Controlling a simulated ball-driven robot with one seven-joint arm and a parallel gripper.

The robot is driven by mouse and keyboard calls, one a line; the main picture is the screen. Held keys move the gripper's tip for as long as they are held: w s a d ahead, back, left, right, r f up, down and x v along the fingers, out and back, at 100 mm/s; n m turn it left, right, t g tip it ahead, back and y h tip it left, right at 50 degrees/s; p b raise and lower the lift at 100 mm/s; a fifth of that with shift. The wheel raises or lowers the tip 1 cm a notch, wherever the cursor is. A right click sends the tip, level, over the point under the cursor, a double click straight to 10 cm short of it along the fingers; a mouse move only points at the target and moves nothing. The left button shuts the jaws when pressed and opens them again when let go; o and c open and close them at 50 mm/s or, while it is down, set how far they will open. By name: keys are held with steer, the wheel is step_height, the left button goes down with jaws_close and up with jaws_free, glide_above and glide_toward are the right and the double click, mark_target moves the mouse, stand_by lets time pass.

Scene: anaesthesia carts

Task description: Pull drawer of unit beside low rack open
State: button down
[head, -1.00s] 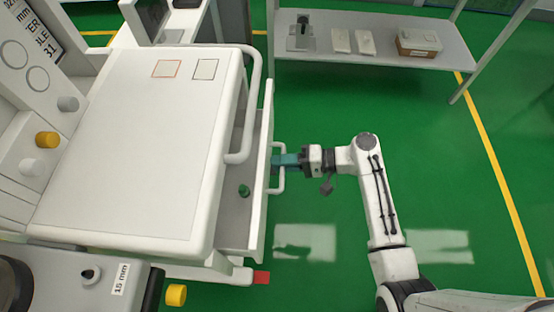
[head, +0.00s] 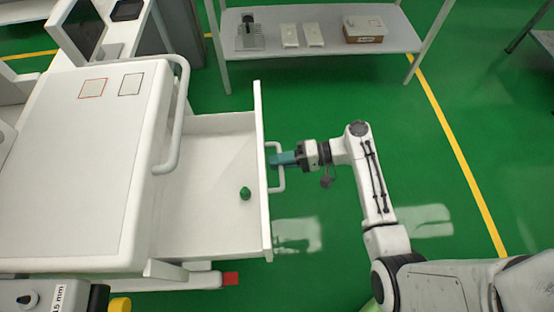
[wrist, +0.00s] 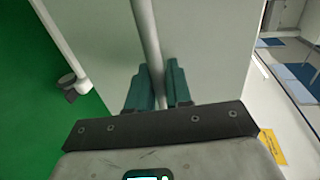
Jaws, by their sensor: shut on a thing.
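The white unit (head: 70,170) stands at the left in the head view, near the low rack (head: 300,71). Its drawer (head: 205,215) is pulled well out to the right, with the inside showing. A small green object (head: 245,193) lies in the drawer. My gripper (head: 278,160) is at the drawer's white bar handle (head: 282,182). In the wrist view, its teal fingers (wrist: 157,88) are on both sides of the handle bar (wrist: 147,35), shut on it, with the drawer front (wrist: 95,30) behind.
The low rack holds a dark device (head: 249,35), two small pale boxes (head: 301,36) and a brown carton (head: 363,32). Green floor (head: 330,110) is clear right of the drawer. A yellow line (head: 455,150) runs along the right.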

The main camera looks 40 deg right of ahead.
steer(key=c, duration=1.2)
jaws_free()
steer(key=v, duration=1.1)
steer(key=shift+f, duration=0.1)
steer(key=shift+a, duration=0.15)
